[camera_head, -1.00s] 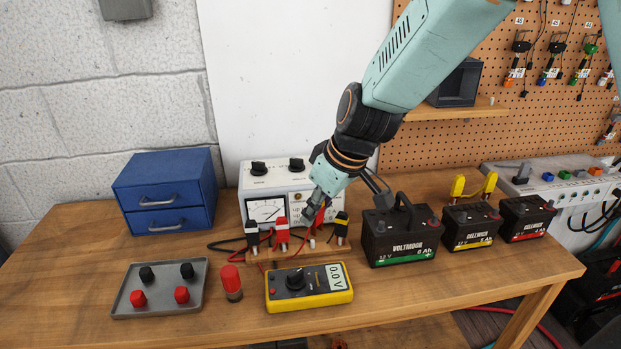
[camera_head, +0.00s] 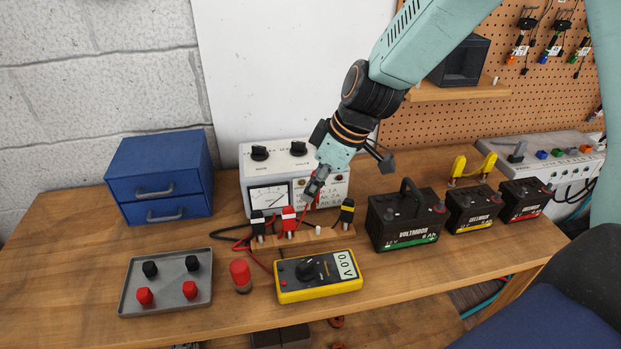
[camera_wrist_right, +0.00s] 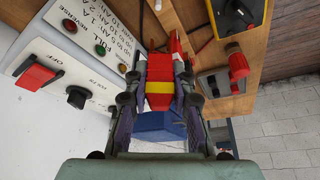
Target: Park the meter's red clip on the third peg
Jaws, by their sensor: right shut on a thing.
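My right gripper (camera_head: 314,190) is shut on a red clip with a yellow band (camera_wrist_right: 159,98), pointing down over the wooden peg rail (camera_head: 300,239). In the head view the gripper mostly hides this clip. Below it, slightly right, a pale peg (camera_head: 318,230) stands bare, third from the left. The first peg carries a black clip with a white band (camera_head: 258,224), the second a red clip with a white band (camera_head: 289,220), the last a black clip with a yellow band (camera_head: 347,213). The yellow meter (camera_head: 318,277) reads 0.0 V in front. My left gripper is not in view.
A white charger box (camera_head: 294,176) stands behind the rail. A red-capped cylinder (camera_head: 240,273) and a grey tray (camera_head: 167,297) with knobs lie to the left. Batteries (camera_head: 405,220) stand to the right. A blue drawer unit (camera_head: 160,180) is back left.

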